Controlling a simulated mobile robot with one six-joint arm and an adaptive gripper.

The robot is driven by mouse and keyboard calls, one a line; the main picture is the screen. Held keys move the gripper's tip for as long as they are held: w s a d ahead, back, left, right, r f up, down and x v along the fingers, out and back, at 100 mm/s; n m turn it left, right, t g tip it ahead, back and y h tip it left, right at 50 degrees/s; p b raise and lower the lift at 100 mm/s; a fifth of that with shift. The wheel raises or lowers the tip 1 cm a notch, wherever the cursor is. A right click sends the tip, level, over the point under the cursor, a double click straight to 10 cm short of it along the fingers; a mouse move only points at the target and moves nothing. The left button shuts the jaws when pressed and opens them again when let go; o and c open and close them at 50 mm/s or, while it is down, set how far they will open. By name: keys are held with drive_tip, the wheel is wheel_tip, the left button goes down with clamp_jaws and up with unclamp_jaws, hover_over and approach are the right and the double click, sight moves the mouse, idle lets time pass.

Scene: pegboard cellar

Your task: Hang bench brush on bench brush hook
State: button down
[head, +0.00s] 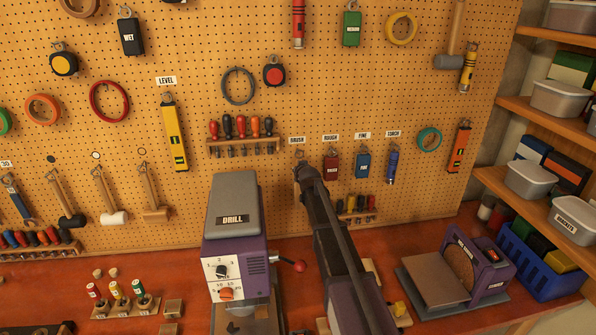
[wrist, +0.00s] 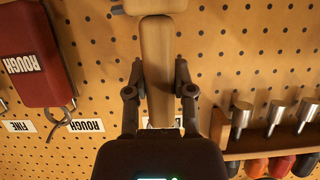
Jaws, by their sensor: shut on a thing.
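The bench brush (wrist: 157,65) has a pale wooden handle that runs up the middle of the wrist view, with its wider wooden part at the top edge. My gripper (wrist: 158,88) is shut on the handle, one finger on each side. In the head view my gripper (head: 303,175) is at the pegboard, just under the BRUSH label (head: 297,140). The bench brush hook (head: 299,156) shows as a small dark shape below that label. My gripper and arm hide most of the brush there. I cannot tell whether the handle touches the hook.
A red ROUGH block (head: 331,168) hangs close to the right, then a blue FINE block (head: 363,166). A screwdriver rack (head: 243,144) is close to the left. The purple drill (head: 235,235) stands on the bench in front, left of my arm. A sander (head: 465,270) stands right.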

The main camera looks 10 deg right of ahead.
drive_tip(key=shift+w+f+b, duration=0.45)
drive_tip(key=shift+w, duration=0.15)
drive_tip(key=shift+w+f, duration=0.15)
drive_tip(key=shift+w, duration=0.1)
drive_tip(key=shift+f, duration=0.15)
drive_tip(key=shift+c, duration=2.4)
unclamp_jaws()
drive_tip(key=shift+s, duration=0.1)
drive_tip(key=shift+b, duration=0.3)
drive_tip(key=p+v, duration=0.5)
drive_tip(key=v, duration=0.9)
drive_tip(key=shift+r+p, duration=0.3)
drive_tip(key=shift+p, duration=0.1)
